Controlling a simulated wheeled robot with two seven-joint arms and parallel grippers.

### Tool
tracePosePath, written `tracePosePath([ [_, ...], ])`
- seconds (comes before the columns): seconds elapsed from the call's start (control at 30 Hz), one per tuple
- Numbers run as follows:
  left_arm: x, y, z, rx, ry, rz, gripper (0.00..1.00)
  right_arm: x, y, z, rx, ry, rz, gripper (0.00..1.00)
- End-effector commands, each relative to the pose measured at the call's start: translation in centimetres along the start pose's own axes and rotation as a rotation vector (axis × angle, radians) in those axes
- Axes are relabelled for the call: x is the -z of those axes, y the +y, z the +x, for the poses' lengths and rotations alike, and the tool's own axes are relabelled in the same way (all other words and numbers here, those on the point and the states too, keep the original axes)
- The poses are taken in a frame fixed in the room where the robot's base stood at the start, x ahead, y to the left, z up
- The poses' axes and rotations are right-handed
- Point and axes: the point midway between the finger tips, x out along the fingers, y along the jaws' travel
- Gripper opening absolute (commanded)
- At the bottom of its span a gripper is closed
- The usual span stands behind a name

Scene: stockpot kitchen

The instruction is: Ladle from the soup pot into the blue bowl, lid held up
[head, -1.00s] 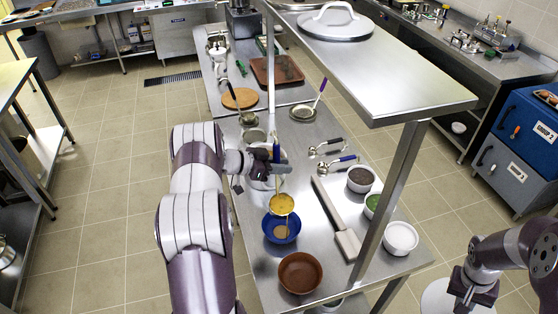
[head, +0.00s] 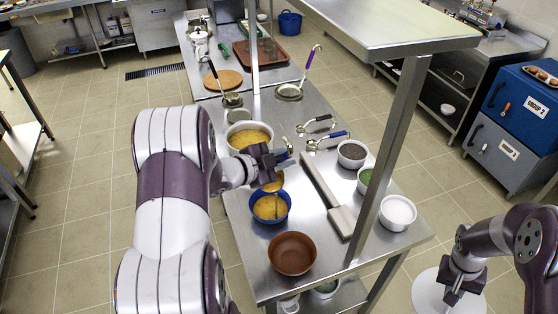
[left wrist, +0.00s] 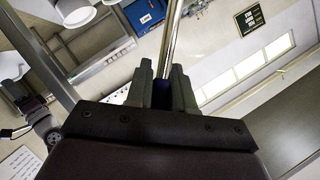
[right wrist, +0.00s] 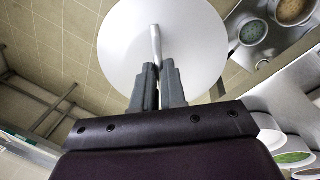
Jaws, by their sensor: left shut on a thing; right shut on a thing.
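My left gripper (head: 272,158) is shut on the ladle, whose metal handle (left wrist: 172,40) runs up between the fingers in the left wrist view. The ladle's scoop (head: 274,184) is tilted just above the back of the blue bowl (head: 288,216). Yellow soup (head: 268,207) lies in that bowl. The soup pot (head: 231,137) stands open behind it with yellow soup inside, partly hidden by my left arm. My right gripper (head: 452,289) is shut on the lid's handle (right wrist: 156,45). The pale round lid (head: 424,298) hangs off the counter's right side.
A brown bowl (head: 292,253) stands in front of the blue bowl. Small bowls, including a white one (head: 397,213), line the right edge near a shelf post (head: 392,150). The overhead shelf (head: 390,22) spans the back right.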

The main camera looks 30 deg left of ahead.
Motion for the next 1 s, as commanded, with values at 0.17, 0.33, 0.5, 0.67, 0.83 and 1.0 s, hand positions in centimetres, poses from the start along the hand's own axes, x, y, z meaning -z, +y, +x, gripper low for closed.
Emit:
tracePosePath([
  [0.17,-0.3,1.9,0.1,0.035,0.001,0.081,0.00,0.0,-0.6,3.1,0.000,0.001,0.000,0.00],
  [0.33,-0.1,3.3,0.1,0.068,0.002,0.156,0.00,0.0,-1.1,5.3,0.000,0.001,0.000,0.00],
  [0.5,0.1,4.6,0.0,0.100,0.002,0.228,0.00,0.0,-1.5,7.5,0.000,0.001,0.000,0.00],
  [0.67,0.3,6.0,-0.1,0.131,0.003,0.301,0.00,0.0,-1.9,9.6,0.000,0.001,0.000,0.00],
  [0.83,0.4,7.7,-0.1,0.170,0.004,0.393,0.00,0.0,-2.4,11.9,0.000,0.001,0.000,0.00],
  [1.0,0.3,9.6,-0.1,0.219,0.004,0.504,0.00,0.0,-2.8,14.1,0.000,0.001,0.000,0.00],
])
